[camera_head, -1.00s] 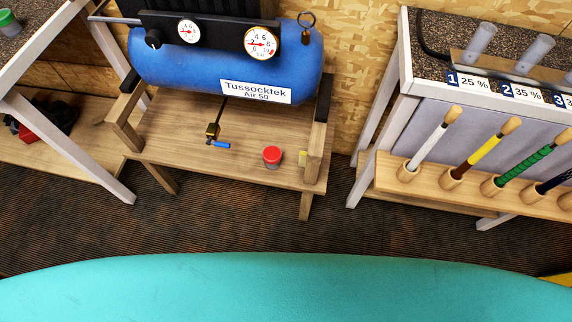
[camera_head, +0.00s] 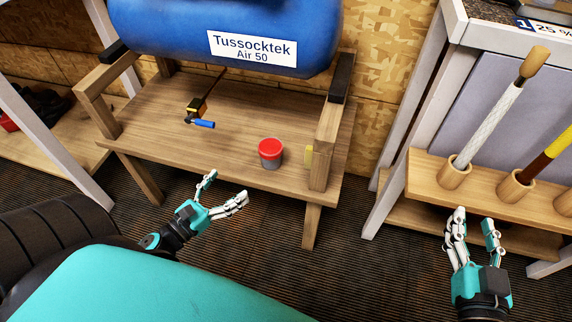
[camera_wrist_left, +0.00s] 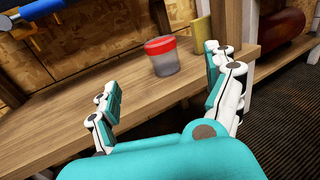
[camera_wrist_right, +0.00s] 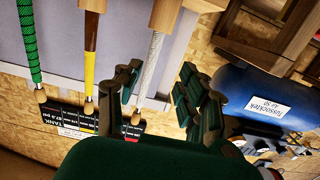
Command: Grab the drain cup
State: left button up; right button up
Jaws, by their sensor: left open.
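The drain cup (camera_head: 270,153) is a small clear grey cup with a red top. It stands upright on the wooden bench under the blue tank, near the front edge. It also shows in the left wrist view (camera_wrist_left: 163,57), beyond and between the fingers. My left gripper (camera_head: 228,188) is open and empty, in front of the bench edge, to the left of the cup and apart from it. It shows in the left wrist view (camera_wrist_left: 165,90) with fingers spread. My right gripper (camera_head: 475,222) is open and empty in front of the club rack, far right of the cup.
The blue air tank (camera_head: 225,30) sits above the bench (camera_head: 190,150). A brass valve with a blue lever (camera_head: 200,122) hangs left of the cup. The club rack (camera_head: 425,180) is at right.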

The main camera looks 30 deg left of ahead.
aim_at(263, 154)
pick_arm(q)
jog(key=w, duration=0.3)
jog(key=w+d, duration=0.1)
jog(key=w, duration=0.7)
jog(key=shift+d, duration=0.3)
jog(key=shift+w+d+f+b, duration=0.1)
jog(key=shift+w+d+b, duration=0.05)
jog(key=shift+w, duration=0.85)
jog(key=shift+w+d+r+b, duration=0.1)
jog(key=shift+w+d+b, duration=0.1)
jog(key=shift+w, duration=0.75)
jog(key=shift+w+d+f+b, duration=0.1)
jog(key=shift+w+d+b, duration=0.05)
jog(key=shift+w, duration=0.85)
pick_arm(e)
jog(key=r+t, duration=0.2)
jog(key=r, duration=0.1)
jog(key=r+t+y, duration=0.1)
jog(key=r, duration=0.1)
jog(key=shift+a, duration=0.4)
pick_arm(q)
jog(key=shift+c, duration=0.4)
jog(key=c, duration=1.1)
